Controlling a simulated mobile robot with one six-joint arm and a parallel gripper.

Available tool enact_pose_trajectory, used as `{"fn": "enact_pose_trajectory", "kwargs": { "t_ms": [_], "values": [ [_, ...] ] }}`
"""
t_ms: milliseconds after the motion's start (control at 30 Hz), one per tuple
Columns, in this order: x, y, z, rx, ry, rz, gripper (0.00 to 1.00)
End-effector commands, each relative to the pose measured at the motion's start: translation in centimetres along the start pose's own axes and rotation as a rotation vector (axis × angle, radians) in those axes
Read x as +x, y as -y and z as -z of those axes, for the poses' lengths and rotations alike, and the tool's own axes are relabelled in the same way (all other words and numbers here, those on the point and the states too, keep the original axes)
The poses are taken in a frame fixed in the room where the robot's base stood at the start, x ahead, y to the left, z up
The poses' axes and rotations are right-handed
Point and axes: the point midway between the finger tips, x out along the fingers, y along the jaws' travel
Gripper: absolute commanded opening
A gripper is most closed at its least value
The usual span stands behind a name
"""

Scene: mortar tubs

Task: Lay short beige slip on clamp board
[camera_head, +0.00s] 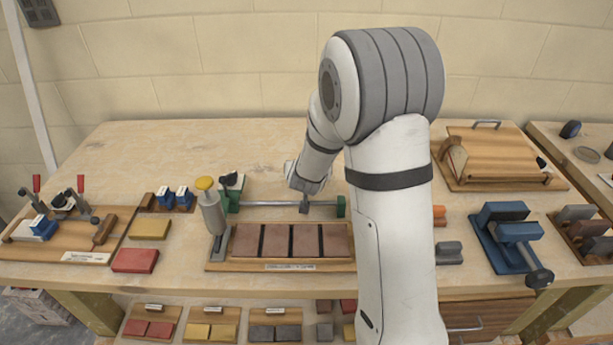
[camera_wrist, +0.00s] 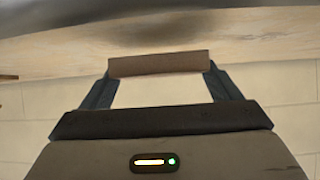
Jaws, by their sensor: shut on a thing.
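My gripper (camera_wrist: 158,85) is shut on a short slip (camera_wrist: 158,63), held crosswise between its two dark fingertips in the wrist view. The slip looks dull brown-beige in the shade. In the head view my gripper and the slip do not show clearly; my arm hides that area over the middle of the bench. A wooden board with red-handled clamps (camera_head: 88,243), which looks like the clamp board, lies at the far left of the bench.
A middle board (camera_head: 218,265) holds several brown slips behind a label, with a green-ended rod (camera_head: 262,203) and a yellow-capped bottle (camera_head: 210,205) near it. Yellow (camera_head: 150,229) and red (camera_head: 135,260) blocks lie beside the left board. The back left bench is clear.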

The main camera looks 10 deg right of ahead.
Motion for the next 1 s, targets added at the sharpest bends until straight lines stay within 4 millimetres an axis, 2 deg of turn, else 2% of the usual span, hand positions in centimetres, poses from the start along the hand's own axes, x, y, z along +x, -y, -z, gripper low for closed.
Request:
{"fn": "enact_pose_trajectory", "kwargs": {
  "t_ms": [33, 133, 500, 533, 700, 1000],
  "values": [
    [0.6, 0.0, -1.0, -0.003, 0.005, -0.001, 0.56],
    [1.3, 0.0, -2.0, -0.003, 0.003, 0.000, 0.56],
    [1.6, 0.1, -2.4, -0.001, 0.001, 0.001, 0.56],
    [1.5, 0.1, -2.3, -0.001, 0.002, 0.001, 0.86],
    [1.5, 0.1, -2.2, -0.002, 0.002, 0.001, 1.00],
    [1.2, 0.1, -1.9, -0.002, 0.002, 0.002, 1.00]
  ]
}}
